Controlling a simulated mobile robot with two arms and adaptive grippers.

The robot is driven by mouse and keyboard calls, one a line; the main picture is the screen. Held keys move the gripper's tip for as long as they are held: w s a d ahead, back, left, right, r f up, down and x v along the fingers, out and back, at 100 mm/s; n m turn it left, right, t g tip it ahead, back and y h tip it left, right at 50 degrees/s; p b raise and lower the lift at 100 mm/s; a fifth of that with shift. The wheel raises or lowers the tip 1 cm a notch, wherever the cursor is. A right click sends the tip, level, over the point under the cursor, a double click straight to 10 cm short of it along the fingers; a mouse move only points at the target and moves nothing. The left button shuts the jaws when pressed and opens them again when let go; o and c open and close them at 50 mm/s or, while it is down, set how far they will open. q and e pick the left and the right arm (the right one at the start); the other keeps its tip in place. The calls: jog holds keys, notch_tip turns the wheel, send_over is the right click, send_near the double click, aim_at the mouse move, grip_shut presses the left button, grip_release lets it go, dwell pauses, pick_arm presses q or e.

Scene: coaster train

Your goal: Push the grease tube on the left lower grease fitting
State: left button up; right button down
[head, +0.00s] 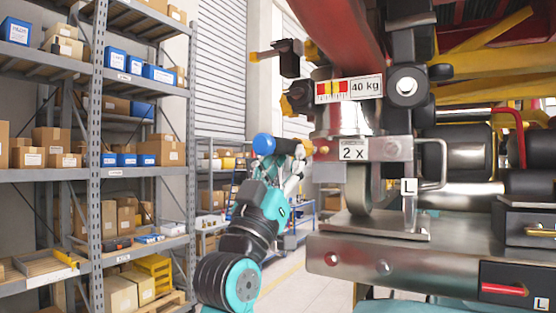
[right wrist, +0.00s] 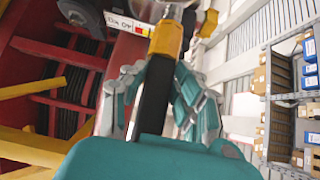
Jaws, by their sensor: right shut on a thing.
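My right gripper (head: 286,168) is raised beside the left face of the train's undercarriage. It is shut on the grease tube (head: 284,146), which lies roughly level, with a blue rounded end at the left and an orange part at the right. The tube's right end is close to the metal block with the "2 x" label (head: 353,149), where a small orange and metal fitting (head: 322,150) shows. I cannot tell whether they touch. In the right wrist view, the gripper's fingers (right wrist: 158,85) flank a dark bar below a yellow part (right wrist: 169,38). My left gripper is not in view.
The "40 kg" plate (head: 349,88) and dark brackets with yellow ends (head: 288,104) are above the tube. A metal wheel (head: 359,188) and a thick steel ledge (head: 365,262) are at the right.

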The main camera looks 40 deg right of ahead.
jog(key=shift+w+d, duration=0.2)
jog(key=shift+d, duration=0.45)
jog(key=shift+w+d, duration=0.15)
jog(key=shift+d, duration=0.45)
jog(key=shift+w+d, duration=0.2)
jog(key=shift+d, duration=0.05)
jog(key=shift+w+d, duration=0.35)
jog(key=shift+d, duration=0.45)
pick_arm(q)
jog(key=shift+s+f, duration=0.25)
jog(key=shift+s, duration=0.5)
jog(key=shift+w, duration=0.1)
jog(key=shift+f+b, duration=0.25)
jog(key=shift+b, duration=0.25)
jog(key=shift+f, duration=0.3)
pick_arm(e)
jog(key=shift+w+d, duration=0.3)
jog(key=shift+d, duration=0.55)
pick_arm(q)
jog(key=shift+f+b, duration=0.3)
jog(key=shift+b, duration=0.25)
pick_arm(e)
jog(key=shift+a+r, duration=0.1)
jog(key=shift+a, duration=0.05)
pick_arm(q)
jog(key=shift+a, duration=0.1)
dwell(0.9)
